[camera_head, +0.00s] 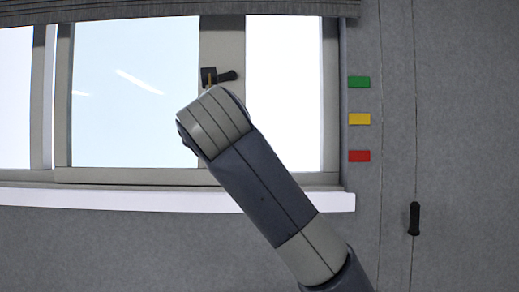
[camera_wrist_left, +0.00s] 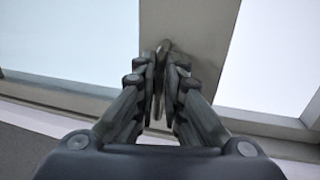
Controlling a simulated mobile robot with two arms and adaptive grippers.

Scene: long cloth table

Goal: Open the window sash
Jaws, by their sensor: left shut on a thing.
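The window sash (camera_head: 135,100) has a pale frame and a bright pane, and fills the upper left of the head view. A dark handle (camera_head: 228,76) is on its upright stile (camera_head: 222,45), its lever pointing right. My arm rises from the lower right, and its end is in front of the stile just below the handle. The wrist view shows my left gripper (camera_wrist_left: 163,65) against the stile (camera_wrist_left: 190,30), its fingers close together on the handle (camera_wrist_left: 164,45), which they mostly hide. In the head view the fingers are largely hidden by the arm. My right gripper is not in view.
A white sill (camera_head: 90,198) runs below the window, and a blind (camera_head: 180,8) hangs along its top. Green (camera_head: 359,82), yellow (camera_head: 359,119) and red (camera_head: 359,156) blocks are on the grey wall at right. Another black handle (camera_head: 414,218) is lower right.

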